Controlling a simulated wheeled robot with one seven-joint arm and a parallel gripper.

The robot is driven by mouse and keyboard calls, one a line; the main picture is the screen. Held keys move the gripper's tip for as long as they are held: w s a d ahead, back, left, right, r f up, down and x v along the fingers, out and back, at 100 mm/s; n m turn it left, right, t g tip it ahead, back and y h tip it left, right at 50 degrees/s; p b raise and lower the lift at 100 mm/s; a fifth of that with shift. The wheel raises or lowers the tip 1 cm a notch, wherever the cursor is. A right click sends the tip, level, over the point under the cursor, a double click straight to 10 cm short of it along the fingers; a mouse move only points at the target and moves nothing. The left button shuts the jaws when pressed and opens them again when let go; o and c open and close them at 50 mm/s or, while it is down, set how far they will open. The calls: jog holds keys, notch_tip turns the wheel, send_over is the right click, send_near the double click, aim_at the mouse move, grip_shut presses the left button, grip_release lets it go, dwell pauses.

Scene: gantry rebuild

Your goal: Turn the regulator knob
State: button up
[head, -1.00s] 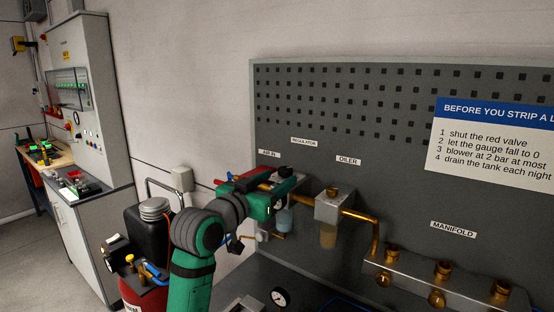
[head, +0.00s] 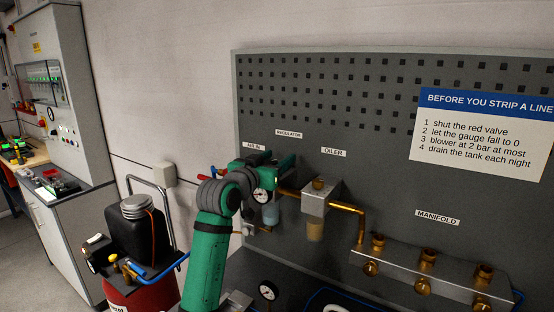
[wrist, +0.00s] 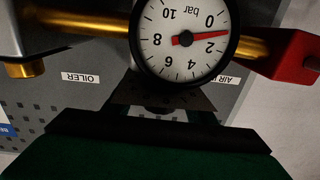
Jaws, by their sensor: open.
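The regulator stands on the pipe under the REGULATOR label (head: 289,134). Its round white gauge (head: 262,195) shows just below my gripper (head: 268,170). The gauge also fills the top of the wrist view (wrist: 180,52), upside down, with its red needle between 0 and 2 bar. The regulator knob is not clearly visible; my gripper and the gauge cover that spot. My gripper is at the regulator, its dark jaws (wrist: 163,105) apart beside the gauge. I cannot tell whether they touch or surround the knob.
A red valve part (wrist: 290,55) sits on the brass pipe beside the gauge. The oiler (head: 318,200) and manifold (head: 430,272) stand to the right. A loose gauge (head: 268,290) is below.

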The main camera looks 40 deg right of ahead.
jog(key=shift+d, duration=0.1)
jog(key=c, duration=1)
jog(key=shift+c, duration=0.2)
jog(key=shift+w+n+t, duration=0.1)
jog(key=shift+n+t, duration=0.2)
jog(key=shift+t, duration=0.2)
jog(key=shift+w+n+t+y, duration=0.25)
jog(key=shift+n+t+y, duration=0.9)
jog(key=shift+t, duration=0.25)
jog(key=shift+w+a+n+t+y, duration=0.25)
jog(key=shift+a+n+t+y, duration=0.1)
jog(key=shift+n+t+y, duration=0.6)
jog(key=shift+w+a+n+t+y, duration=0.2)
jog(key=shift+a+n+t+y, duration=0.1)
jog(key=shift+n+t+y, duration=0.55)
jog(key=shift+y, duration=0.25)
